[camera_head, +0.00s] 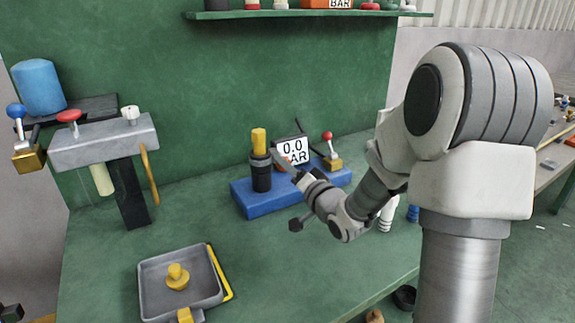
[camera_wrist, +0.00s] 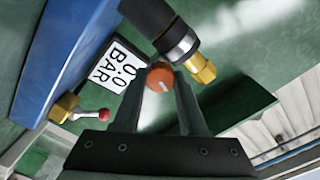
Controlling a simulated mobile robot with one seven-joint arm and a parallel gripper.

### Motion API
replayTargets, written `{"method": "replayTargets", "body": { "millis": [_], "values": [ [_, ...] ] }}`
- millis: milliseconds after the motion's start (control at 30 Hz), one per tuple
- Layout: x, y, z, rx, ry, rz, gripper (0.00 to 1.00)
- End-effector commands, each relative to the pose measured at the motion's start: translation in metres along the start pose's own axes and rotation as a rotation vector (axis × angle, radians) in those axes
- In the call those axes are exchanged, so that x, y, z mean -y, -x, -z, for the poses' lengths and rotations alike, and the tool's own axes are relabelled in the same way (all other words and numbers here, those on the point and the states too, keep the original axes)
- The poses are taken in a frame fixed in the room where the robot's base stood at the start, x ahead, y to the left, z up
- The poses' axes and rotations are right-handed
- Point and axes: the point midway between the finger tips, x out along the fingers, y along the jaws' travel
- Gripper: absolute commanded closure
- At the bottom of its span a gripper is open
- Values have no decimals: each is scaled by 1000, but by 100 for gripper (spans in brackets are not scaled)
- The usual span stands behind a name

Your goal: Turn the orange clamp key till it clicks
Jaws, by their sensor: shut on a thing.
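The orange clamp key (camera_wrist: 160,76) is a round knob with a pale line across it, between my fingertips in the wrist view. My gripper (camera_wrist: 160,82) is shut on it. In the head view my gripper (camera_head: 281,161) reaches from the right to the side of a black cylinder (camera_head: 261,178) with a yellow top. That cylinder also shows in the wrist view (camera_wrist: 155,18), just beyond the key. The cylinder stands upright on a blue base (camera_head: 262,207). In the head view the key is hidden or too small to make out.
A white display (camera_head: 292,150) reading 0.0 BAR and a brass valve with a red-knobbed lever (camera_head: 328,135) stand on the base. A grey tray (camera_head: 160,268) with a yellow part is at front left. A grey bracket (camera_head: 100,142) stands left. The bench between is clear.

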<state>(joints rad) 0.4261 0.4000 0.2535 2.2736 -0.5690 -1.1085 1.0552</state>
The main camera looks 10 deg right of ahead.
Motion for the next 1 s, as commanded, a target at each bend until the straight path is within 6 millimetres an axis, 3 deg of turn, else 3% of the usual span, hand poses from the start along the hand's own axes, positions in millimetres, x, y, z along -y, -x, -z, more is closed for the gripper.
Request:
{"method": "replayTargets", "body": {
  "millis": [367, 400, 567, 1000],
  "values": [
    [1, -1, 1, -2, -3, 3, 100],
    [1, -1, 0, -1, -3, 3, 55],
    [1, 0, 0, -1, -3, 2, 29],
    [0, -1, 0, 0, -3, 1, 29]
  ]
}}
